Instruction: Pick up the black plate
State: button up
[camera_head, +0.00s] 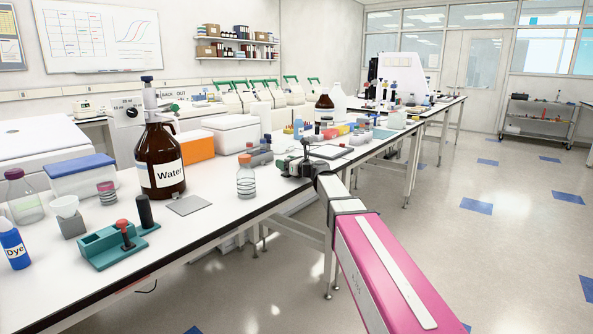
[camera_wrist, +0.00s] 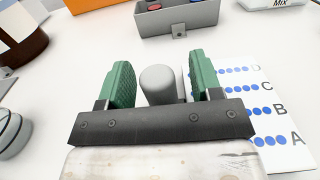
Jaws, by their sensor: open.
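My gripper (camera_head: 298,164) is over the bench in the head view, just right of the clear orange-capped bottle. In the wrist view its green fingers (camera_wrist: 158,66) are apart. A rounded grey cylinder (camera_wrist: 160,86) shows between them; I cannot tell whether it touches either finger. A flat pale plate with a dark edge (camera_head: 331,152) lies just behind and right of my gripper in the head view. I cannot make out a plainly black plate in either view. In the wrist view, a white sheet with blue dots and letters (camera_wrist: 268,97) lies right of the fingers.
A grey box with red and blue items (camera_wrist: 182,20) stands beyond the fingers. The brown Water bottle (camera_head: 161,160), orange-capped bottle (camera_head: 246,182) and orange box (camera_head: 198,146) stand to the left. More labware crowds the bench behind. A flat grey square (camera_head: 188,205) lies near the front edge.

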jog(key=shift+w+a, duration=0.3)
jog(key=c, duration=1)
jog(key=shift+r, duration=0.1)
jog(key=shift+c, duration=0.2)
